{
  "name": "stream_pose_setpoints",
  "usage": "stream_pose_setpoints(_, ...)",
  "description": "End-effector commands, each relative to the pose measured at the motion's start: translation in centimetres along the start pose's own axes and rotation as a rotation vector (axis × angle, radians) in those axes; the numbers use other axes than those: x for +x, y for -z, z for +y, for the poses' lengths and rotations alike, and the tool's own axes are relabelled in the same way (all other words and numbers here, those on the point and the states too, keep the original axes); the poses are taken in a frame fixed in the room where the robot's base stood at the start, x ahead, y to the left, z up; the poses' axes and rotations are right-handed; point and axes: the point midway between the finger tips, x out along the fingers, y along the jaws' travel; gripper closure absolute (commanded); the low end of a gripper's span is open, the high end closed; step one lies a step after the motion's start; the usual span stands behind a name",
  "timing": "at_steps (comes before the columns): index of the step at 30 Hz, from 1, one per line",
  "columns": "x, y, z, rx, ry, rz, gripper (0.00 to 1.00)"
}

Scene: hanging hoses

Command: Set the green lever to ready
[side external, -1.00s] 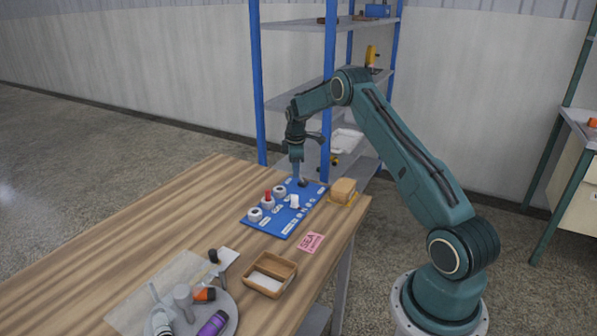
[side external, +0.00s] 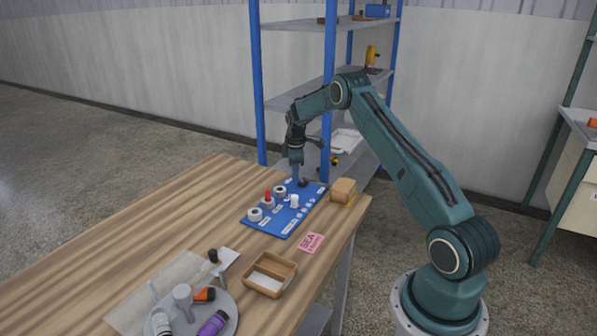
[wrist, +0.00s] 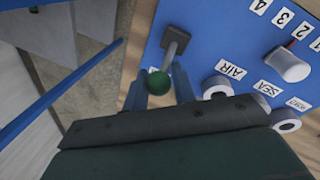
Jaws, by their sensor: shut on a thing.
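The green lever shows in the wrist view as a dark green ball knob (wrist: 159,84) on a grey stem that runs up to a black base on the blue panel (wrist: 215,35). My gripper (wrist: 158,92) has its two blue fingers on either side of the knob and is shut on the lever. In the side external view my gripper (side external: 297,168) points down at the far end of the blue panel (side external: 270,225), and the lever is mostly hidden there. No ready mark is readable in either view.
A white dial (wrist: 287,65) with number labels and round sockets labelled AIR and SEA sit beside the lever. A tan block (side external: 343,190) is right of the panel. An open wooden box (side external: 271,274) and a tray of tools (side external: 190,318) are nearer. Blue shelving (side external: 328,90) stands behind.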

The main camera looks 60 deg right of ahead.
Motion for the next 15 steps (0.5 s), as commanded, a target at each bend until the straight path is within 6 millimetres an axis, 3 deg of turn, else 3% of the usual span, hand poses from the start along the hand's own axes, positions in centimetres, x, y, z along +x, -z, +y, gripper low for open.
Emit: stream_pose_setpoints(15,-0.53,-0.67,-0.20,0.018,-0.070,0.098,1.00)
